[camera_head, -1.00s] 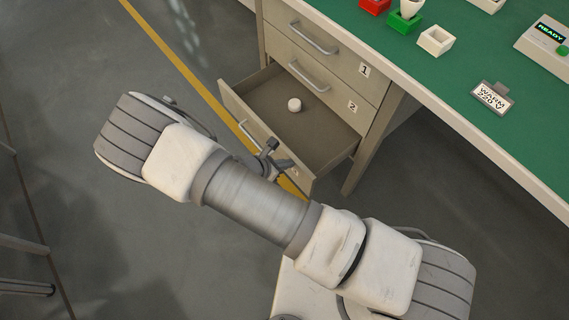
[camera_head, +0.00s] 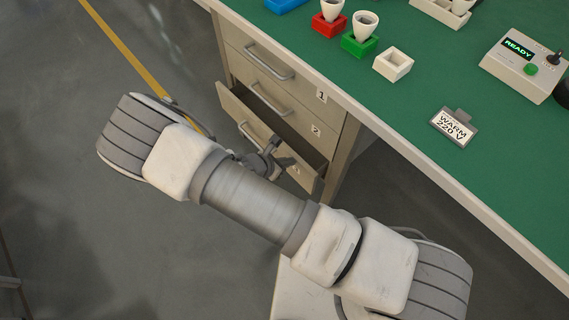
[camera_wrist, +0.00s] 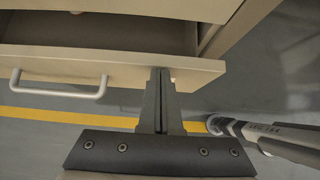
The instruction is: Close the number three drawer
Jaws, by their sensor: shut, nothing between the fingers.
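The number three drawer (camera_head: 232,108) is the bottom drawer of the grey cabinet and stands partly open in the head view. Its front and bar handle (camera_wrist: 62,92) show in the wrist view, with a dark gap above the front. My gripper (camera_head: 272,152) is at the right part of this front, to the right of the handle. In the wrist view my gripper (camera_wrist: 160,74) is shut and empty, its fingertips at the drawer front and seemingly touching it. My arm hides part of the front and its label.
Drawers 1 (camera_head: 268,62) and 2 (camera_head: 272,98) above are shut. The green bench top (camera_head: 400,110) overhangs the cabinet and holds colored sockets with bulbs, a READY box (camera_head: 522,65) and a WARM 220 V sign (camera_head: 453,127). The floor at left is clear.

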